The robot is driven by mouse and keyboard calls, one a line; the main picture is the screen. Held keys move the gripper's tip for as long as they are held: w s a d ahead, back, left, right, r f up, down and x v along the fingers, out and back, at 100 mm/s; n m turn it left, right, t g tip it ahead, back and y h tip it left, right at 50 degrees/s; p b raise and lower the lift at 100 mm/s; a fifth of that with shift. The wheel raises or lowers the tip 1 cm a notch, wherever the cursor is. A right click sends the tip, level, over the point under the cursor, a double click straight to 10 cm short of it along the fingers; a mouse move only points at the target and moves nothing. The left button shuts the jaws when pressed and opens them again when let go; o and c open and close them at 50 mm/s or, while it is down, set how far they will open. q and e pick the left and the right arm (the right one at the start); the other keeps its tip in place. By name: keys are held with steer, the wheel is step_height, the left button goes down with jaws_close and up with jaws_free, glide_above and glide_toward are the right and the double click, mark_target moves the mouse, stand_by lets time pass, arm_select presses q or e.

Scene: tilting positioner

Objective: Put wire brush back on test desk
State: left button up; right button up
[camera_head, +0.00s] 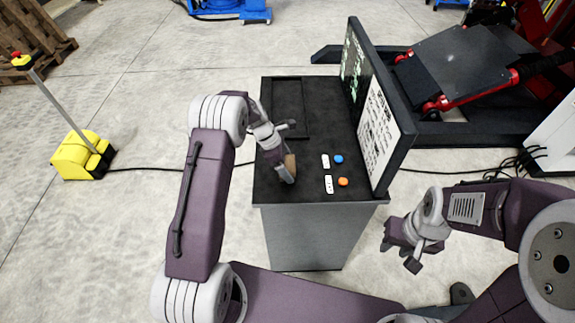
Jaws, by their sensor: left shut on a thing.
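The test desk (318,188) stands in the middle with a dark top and a grey body. My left gripper (287,172) is over the left front part of the desk top, shut on the wire brush (291,163), of which a brown part shows. The arm and gripper hide the rest of the brush. I cannot tell whether the brush touches the desk top. My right gripper (401,248) hangs to the right of the desk, lower than its top, apart from it.
Upright panels (385,135) stand along the desk's right edge. A blue button (339,159), an orange button (343,182) and white plates lie on the desk top. A recessed tray (288,82) is at the back. A tilting positioner (465,70) stands behind right, a yellow pedestal (80,158) at left.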

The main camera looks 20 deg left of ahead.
arm_select(q)
steer(key=o, duration=1.1)
steer(key=shift+f, duration=0.1)
steer(key=v, duration=1.2)
steer(key=s+m+y, duration=0.1)
steer(key=s+m, duration=0.6)
steer(key=s+d+f+m+y, duration=0.1)
steer(key=s+m, duration=0.6)
steer(key=s, duration=0.1)
steer(key=s+d+f+m+y, duration=0.1)
steer(key=s+m+y, duration=0.1)
steer(key=s+m, duration=0.5)
steer(key=shift+s, duration=0.75)
steer(key=shift+s+d, duration=0.1)
